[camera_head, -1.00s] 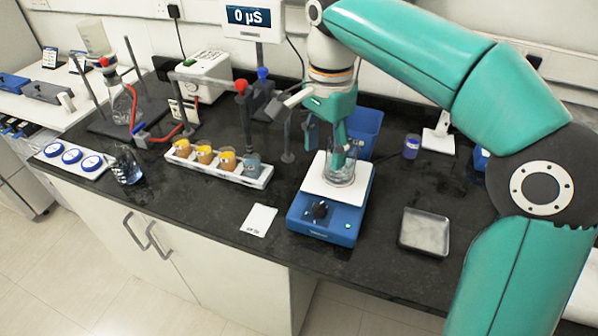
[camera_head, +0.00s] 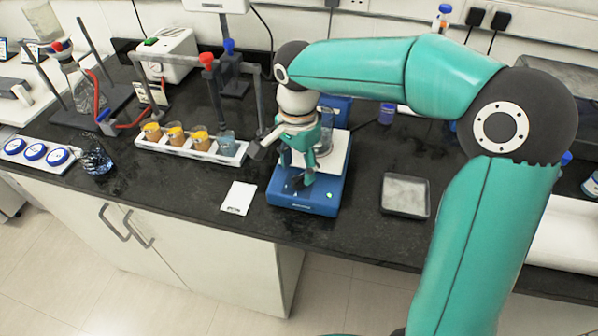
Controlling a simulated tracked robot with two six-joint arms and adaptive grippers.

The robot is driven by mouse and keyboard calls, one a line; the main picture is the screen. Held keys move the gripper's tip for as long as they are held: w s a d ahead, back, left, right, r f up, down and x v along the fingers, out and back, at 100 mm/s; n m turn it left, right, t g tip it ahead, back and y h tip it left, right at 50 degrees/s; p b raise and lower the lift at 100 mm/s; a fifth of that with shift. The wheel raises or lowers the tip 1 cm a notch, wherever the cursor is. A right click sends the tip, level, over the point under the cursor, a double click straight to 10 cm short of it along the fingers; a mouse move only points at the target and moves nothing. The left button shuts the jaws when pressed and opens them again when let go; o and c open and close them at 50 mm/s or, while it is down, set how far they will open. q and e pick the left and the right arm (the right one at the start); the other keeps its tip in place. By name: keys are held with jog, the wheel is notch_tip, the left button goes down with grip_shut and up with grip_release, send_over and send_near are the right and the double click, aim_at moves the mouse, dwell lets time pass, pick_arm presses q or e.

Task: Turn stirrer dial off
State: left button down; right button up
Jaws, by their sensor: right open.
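The blue stirrer (camera_head: 318,205) stands near the front edge of the black bench, with a white top plate (camera_head: 336,158). A clear glass beaker (camera_head: 325,138) stands on the plate, partly hidden by my right gripper. My right gripper (camera_head: 297,178) is open and points down over the stirrer's front left, where the dark dial sits. The dial is mostly hidden behind the fingers, so I cannot tell whether they touch it or how it is turned. My left gripper is not in view.
A white rack (camera_head: 165,151) with several small beakers stands left of the stirrer. A white card (camera_head: 238,198) lies nearer, and a grey tray (camera_head: 405,195) sits to the right. A clamp stand (camera_head: 216,105) rises behind the rack. Bare bench lies between stirrer and tray.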

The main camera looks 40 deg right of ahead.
aim_at(298, 181)
jog(key=shift+f, duration=1.3)
grip_shut()
